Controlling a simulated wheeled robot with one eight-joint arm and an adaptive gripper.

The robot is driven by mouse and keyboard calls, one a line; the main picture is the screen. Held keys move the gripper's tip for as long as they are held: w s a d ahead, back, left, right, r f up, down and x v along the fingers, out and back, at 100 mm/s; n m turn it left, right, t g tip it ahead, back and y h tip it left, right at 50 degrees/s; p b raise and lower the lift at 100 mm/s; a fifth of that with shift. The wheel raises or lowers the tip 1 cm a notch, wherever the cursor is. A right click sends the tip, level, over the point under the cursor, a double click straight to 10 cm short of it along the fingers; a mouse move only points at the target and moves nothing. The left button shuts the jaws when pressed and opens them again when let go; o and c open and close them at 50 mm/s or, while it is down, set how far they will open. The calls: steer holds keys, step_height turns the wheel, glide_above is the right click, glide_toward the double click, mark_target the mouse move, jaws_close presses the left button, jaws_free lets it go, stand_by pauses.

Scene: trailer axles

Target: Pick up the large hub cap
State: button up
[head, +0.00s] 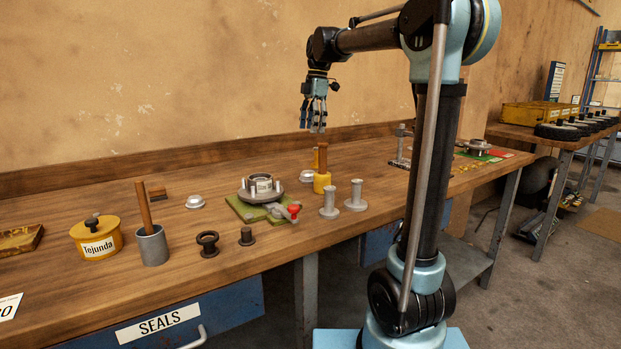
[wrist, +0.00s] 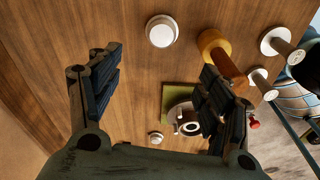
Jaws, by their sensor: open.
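Two pale metal caps lie on the wooden workbench. The larger-looking one, likely the large hub cap (wrist: 162,30), is near the top middle of the wrist view, ahead of and between my fingers. My gripper (head: 316,129) hangs fingers-down above the bench, well above the caps. In the wrist view my gripper (wrist: 152,82) is open and empty.
A hub assembly (head: 261,190) on a green plate, two grey spindles (head: 329,200) and a yellow Tejunda tin (head: 97,241) are nearby. The bench behind the caps is mostly clear.

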glide_above(309, 172)
steer(key=f, duration=0.9)
steer(key=shift+w+d+f, duration=0.35)
steer(key=shift+d+f, duration=0.05)
steer(key=shift+s+a+f, duration=0.1)
steer(key=shift+a+f, duration=0.05)
steer(key=shift+f, duration=0.9)
steer(key=shift+s+a+f, duration=0.1)
steer(key=shift+f, duration=0.95)
steer(key=shift+s+a+f, duration=0.1)
steer(key=shift+a+f, duration=0.05)
steer(key=shift+f, duration=0.9)
steer(key=c, duration=1.1)
